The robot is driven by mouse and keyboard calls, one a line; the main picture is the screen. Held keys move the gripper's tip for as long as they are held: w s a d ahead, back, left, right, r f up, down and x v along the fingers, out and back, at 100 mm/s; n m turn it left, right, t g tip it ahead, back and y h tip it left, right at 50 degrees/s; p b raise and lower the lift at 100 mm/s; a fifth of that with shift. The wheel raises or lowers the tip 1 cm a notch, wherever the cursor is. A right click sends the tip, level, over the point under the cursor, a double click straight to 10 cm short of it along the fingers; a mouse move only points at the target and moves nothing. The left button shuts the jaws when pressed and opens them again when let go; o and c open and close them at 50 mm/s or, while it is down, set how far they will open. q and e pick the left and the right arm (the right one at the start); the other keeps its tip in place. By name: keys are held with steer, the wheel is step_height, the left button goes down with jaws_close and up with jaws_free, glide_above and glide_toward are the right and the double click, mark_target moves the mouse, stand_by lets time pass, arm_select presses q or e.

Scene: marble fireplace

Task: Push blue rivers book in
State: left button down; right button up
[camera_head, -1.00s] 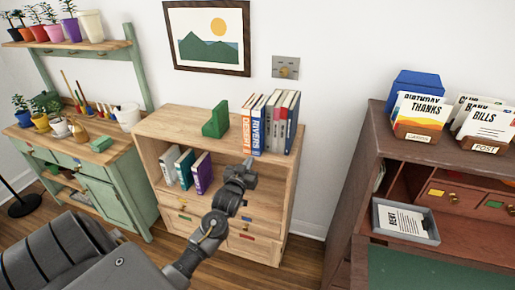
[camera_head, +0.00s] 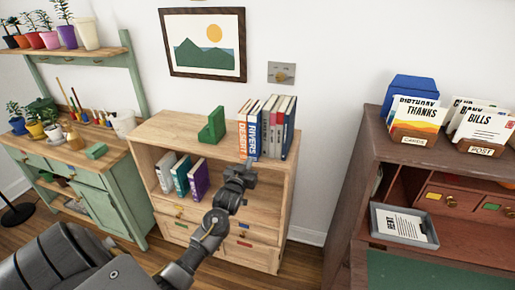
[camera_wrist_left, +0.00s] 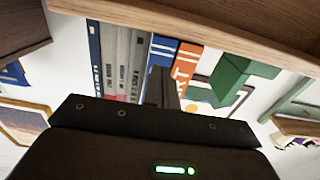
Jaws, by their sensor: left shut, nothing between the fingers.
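The blue RIVERS book (camera_head: 254,136) stands upright in the row on top of the wooden bookcase, just right of the orange DESERT book (camera_head: 243,136). In the left wrist view the blue book (camera_wrist_left: 163,48) shows beside the orange book (camera_wrist_left: 186,62). My left gripper (camera_head: 247,165) is shut and empty, at the front of the bookcase just below the book's lower end. In the wrist view its fingers (camera_wrist_left: 162,85) overlap the blue book; I cannot tell whether they touch it. My right gripper is not in view.
A green bookend (camera_head: 212,126) stands left of the row, with bare top between. More grey and dark books (camera_head: 279,127) stand to the right. Several books (camera_head: 182,176) lean on the shelf below. A dark desk (camera_head: 365,150) stands at right, a green workbench (camera_head: 110,190) at left.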

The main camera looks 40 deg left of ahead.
mark_target(253, 155)
arm_select(q)
steer(key=shift+b+x, duration=0.4)
steer(key=shift+x, duration=0.75)
steer(key=shift+b+x, duration=0.95)
steer(key=shift+x, duration=1.2)
steer(key=shift+s+d+p, duration=0.15)
steer(key=shift+s+p, duration=0.35)
steer(key=shift+p, duration=0.15)
steer(key=shift+p+v, duration=0.85)
steer(key=shift+v, duration=0.4)
